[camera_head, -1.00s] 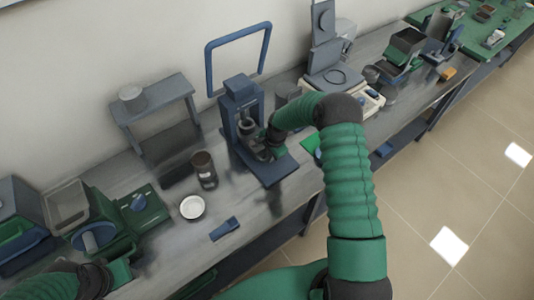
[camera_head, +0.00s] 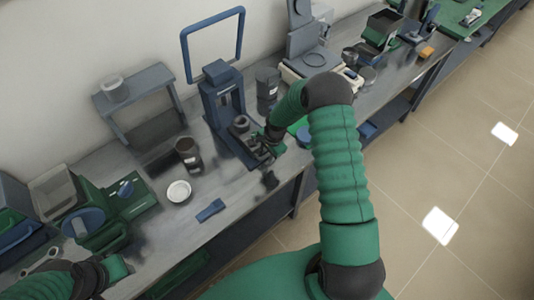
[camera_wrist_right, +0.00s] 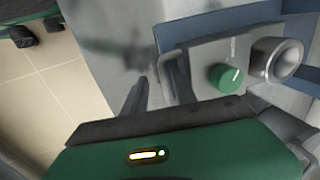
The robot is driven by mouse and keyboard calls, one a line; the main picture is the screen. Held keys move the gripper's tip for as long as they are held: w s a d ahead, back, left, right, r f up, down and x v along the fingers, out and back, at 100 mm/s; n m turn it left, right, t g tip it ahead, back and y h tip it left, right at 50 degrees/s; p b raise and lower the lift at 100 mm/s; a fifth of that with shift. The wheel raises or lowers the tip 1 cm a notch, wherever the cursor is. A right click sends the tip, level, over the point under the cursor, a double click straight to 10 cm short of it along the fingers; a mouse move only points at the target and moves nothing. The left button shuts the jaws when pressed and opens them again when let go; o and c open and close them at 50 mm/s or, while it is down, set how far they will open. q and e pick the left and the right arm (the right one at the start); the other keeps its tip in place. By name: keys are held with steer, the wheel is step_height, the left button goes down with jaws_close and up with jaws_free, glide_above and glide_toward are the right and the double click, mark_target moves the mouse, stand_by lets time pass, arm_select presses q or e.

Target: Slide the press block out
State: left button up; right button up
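The blue press (camera_head: 226,100) stands on the grey bench in the head view. The grey press block (camera_head: 242,124), with a round metal cylinder, sits at the front of the press on its base and sticks out from under the column. In the right wrist view the block (camera_wrist_right: 205,55) shows a green knob and the cylinder. My right gripper (camera_head: 268,147) is at the block's front end, and its grey fingers come close to the block's edge. Whether they are closed on it is unclear. My left wrist (camera_head: 100,274) is at the lower left, its fingertips not clear.
A brown jar (camera_head: 188,153), a white dish (camera_head: 178,191) and a small blue item (camera_head: 210,210) lie left of the press. A scale (camera_head: 310,65) stands behind right. A grey stand (camera_head: 140,95) is at the back left. The bench's front edge is close by.

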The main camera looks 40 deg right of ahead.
steer(key=shift+w, duration=0.1)
steer(key=shift+r, duration=0.25)
steer(key=s+r+b, duration=0.1)
steer(key=s+r, duration=0.2)
steer(key=r, duration=1.2)
steer(key=shift+s+d+r+b, duration=0.15)
steer(key=shift+d+r+b, duration=0.1)
steer(key=shift+r+b, duration=0.15)
